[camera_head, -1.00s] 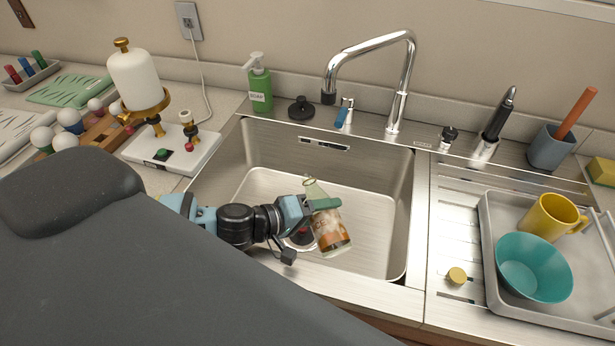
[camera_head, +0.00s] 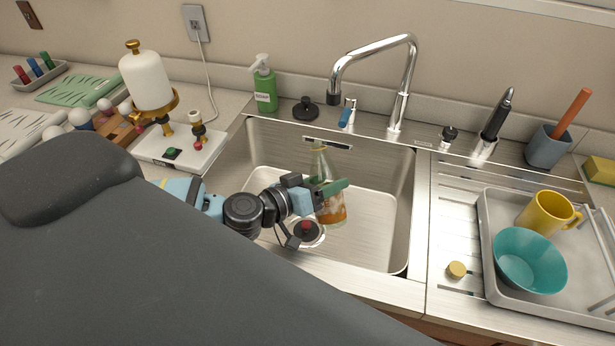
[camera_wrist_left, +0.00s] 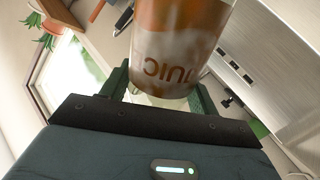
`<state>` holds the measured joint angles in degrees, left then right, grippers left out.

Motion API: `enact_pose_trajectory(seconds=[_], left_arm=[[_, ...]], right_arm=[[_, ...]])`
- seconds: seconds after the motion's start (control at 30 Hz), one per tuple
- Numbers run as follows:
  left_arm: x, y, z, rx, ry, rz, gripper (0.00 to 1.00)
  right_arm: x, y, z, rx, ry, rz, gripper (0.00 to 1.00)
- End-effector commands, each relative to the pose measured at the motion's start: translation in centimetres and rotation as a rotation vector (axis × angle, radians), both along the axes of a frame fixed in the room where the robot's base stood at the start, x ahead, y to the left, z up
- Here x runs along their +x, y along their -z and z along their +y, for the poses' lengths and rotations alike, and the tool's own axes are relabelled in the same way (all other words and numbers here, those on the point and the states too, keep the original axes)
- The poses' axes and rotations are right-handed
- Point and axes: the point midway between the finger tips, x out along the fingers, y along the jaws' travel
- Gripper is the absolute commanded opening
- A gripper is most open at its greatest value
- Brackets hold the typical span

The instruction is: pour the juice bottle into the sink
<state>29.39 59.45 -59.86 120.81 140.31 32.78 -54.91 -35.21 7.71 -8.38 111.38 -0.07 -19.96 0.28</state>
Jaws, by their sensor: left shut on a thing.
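The juice bottle (camera_head: 331,210) is clear with an orange and white label, and its narrow neck points up in the head view. My left gripper (camera_head: 328,192) is shut around its body and holds it over the sink (camera_head: 375,245). The bottle looks close to upright. In the left wrist view the bottle's label (camera_wrist_left: 175,45) sits between the green fingers of my left gripper (camera_wrist_left: 160,85). I cannot tell how much juice is inside. My right gripper does not show.
The chrome faucet (camera_head: 402,100) arches behind the sink. A soap bottle (camera_head: 265,88) and a black stopper (camera_head: 305,109) stand on the back ledge. On the right are a small yellow cap (camera_head: 456,270) and a tray (camera_head: 488,235) with a teal bowl (camera_head: 530,262) and yellow mug (camera_head: 545,212).

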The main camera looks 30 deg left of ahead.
Motion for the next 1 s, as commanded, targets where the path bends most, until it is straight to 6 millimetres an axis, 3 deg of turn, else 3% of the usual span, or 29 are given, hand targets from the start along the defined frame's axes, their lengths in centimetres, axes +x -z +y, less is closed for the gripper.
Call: enact_pose_trajectory(seconds=[0.23, 0.5, 1.0], left_arm=[[-0.4, -2.5, -0.6, 0.17, 0.002, -0.139, 0.34], [-0.6, -3.8, -0.8, 0.373, 0.001, -0.301, 0.34], [-0.7, -4.3, -0.8, 0.443, 0.0, -0.358, 0.34]], right_arm=[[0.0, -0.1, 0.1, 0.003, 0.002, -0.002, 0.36], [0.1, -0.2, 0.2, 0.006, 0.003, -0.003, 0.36], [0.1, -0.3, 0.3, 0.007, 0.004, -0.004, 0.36]])
